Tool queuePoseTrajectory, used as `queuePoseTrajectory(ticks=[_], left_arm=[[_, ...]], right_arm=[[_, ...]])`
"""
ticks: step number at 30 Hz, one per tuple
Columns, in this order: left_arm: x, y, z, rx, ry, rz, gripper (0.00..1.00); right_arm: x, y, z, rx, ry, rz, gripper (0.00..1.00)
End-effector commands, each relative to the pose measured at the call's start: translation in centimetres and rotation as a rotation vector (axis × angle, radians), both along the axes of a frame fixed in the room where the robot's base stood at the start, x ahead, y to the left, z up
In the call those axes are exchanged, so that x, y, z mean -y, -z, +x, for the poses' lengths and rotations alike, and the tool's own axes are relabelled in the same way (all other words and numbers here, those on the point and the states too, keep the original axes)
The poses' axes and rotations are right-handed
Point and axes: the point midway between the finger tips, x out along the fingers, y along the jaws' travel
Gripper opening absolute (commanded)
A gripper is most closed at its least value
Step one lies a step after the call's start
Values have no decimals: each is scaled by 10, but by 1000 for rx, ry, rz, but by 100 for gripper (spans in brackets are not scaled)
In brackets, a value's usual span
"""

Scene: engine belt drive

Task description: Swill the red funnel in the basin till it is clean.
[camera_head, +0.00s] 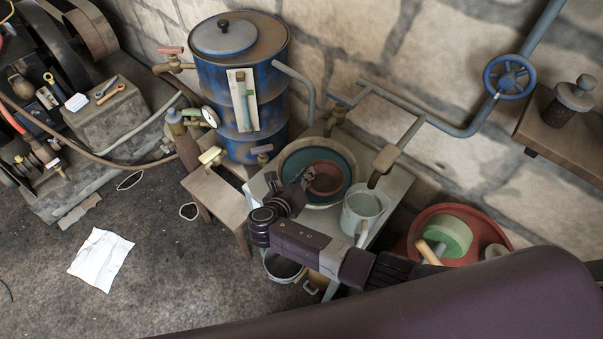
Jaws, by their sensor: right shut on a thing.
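The basin (351,189) is a round, pale-rimmed bowl with dark teal water in it, standing on a small light table against the stone wall. The red funnel (326,179) shows as a reddish-brown round mouth within the basin's rim. My right gripper (306,180) is shut on the funnel's left edge, over the basin. The gripper hides part of the funnel and the near left of the basin. I cannot tell how deep the funnel sits in the water. My left gripper is not in view.
A blue barrel (240,85) stands behind to the left. A wooden stool (219,199) is left of the table. A red tub (459,234) is at the right.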

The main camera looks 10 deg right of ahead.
Motion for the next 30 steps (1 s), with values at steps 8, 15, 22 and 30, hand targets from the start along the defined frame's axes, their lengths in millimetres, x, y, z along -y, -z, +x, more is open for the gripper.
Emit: queuePoseTrajectory(ticks=[8,15,22,30], left_arm=[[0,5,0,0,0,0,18],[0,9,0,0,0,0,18],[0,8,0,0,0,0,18],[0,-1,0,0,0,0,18]], right_arm=[[-15,0,0,1,-1,0,0],[-26,0,0,1,-1,0,0],[-27,-1,0,2,0,-1,0],[-16,-3,0,1,0,-2,0]])
